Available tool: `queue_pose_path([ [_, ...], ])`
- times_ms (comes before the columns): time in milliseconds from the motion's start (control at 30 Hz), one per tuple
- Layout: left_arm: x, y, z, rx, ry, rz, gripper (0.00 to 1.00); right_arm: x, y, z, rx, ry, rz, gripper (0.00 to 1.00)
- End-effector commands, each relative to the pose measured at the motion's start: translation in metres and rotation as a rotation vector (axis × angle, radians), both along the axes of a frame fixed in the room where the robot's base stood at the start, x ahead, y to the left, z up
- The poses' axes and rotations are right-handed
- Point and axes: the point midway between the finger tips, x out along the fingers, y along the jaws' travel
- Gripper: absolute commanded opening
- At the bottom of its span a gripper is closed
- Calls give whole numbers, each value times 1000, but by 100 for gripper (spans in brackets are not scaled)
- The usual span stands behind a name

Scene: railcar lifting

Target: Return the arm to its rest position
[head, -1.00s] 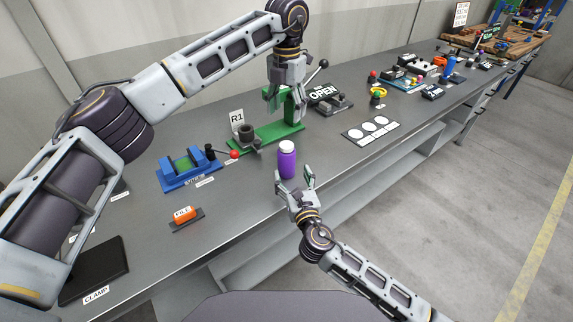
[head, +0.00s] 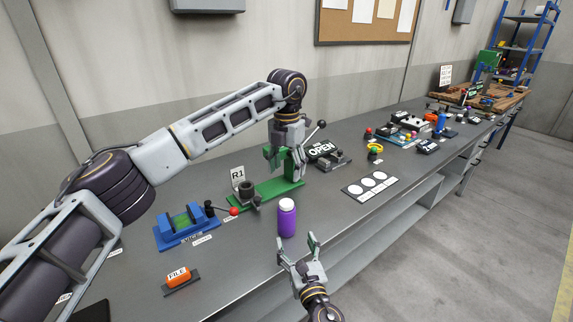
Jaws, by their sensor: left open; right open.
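My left gripper (head: 285,165) hangs fingers down at the green press stand (head: 265,194), in front of its upright; whether it touches the stand I cannot tell. It is open, and I see nothing held in it. My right gripper (head: 298,249) is open and empty at the table's front edge, fingers pointing up and away. A purple bottle with a white cap (head: 287,219) stands upright on the table just beyond the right gripper's fingers, apart from them.
A blue vise (head: 186,229) and an orange file block (head: 178,277) are at the left. Bare grey tabletop (head: 240,250) lies left of the bottle.

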Motion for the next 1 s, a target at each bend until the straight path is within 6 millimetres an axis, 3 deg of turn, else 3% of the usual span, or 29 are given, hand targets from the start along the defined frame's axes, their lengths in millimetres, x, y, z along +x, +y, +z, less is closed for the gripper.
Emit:
queue_pose_path([
  [267,0,0,13,0,0,0,62,0,0,13,0,0,0,73],
  [800,0,0,71,0,0,0,62,0,0,71,0,0,0,73],
  [1000,0,0,83,0,0,0,62,0,0,83,0,0,0,73],
])
